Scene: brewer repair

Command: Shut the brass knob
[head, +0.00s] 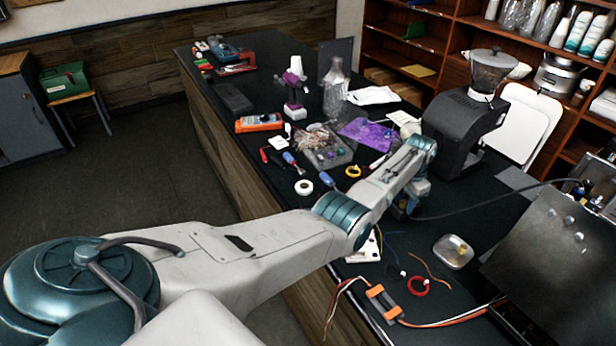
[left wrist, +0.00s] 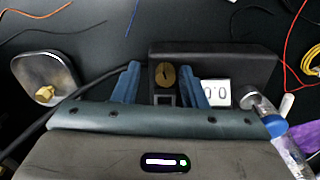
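The brass knob (left wrist: 165,75) shows in the left wrist view on a black box (left wrist: 225,62) that has a white display. A dark slit crosses the knob's face. My left gripper (left wrist: 160,84) has its two blue fingers apart, one on each side of the knob. Dark gaps show between the knob and both fingers, so it appears open and not touching. In the head view my left arm (head: 395,190) reaches across the black counter and hides the knob and the fingertips. My right gripper is in neither view.
A black grinder (head: 462,130) stands behind my wrist. A dark cable (head: 490,203) runs past the gripper. Loose wires, a red ring (head: 418,286) and tools lie around.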

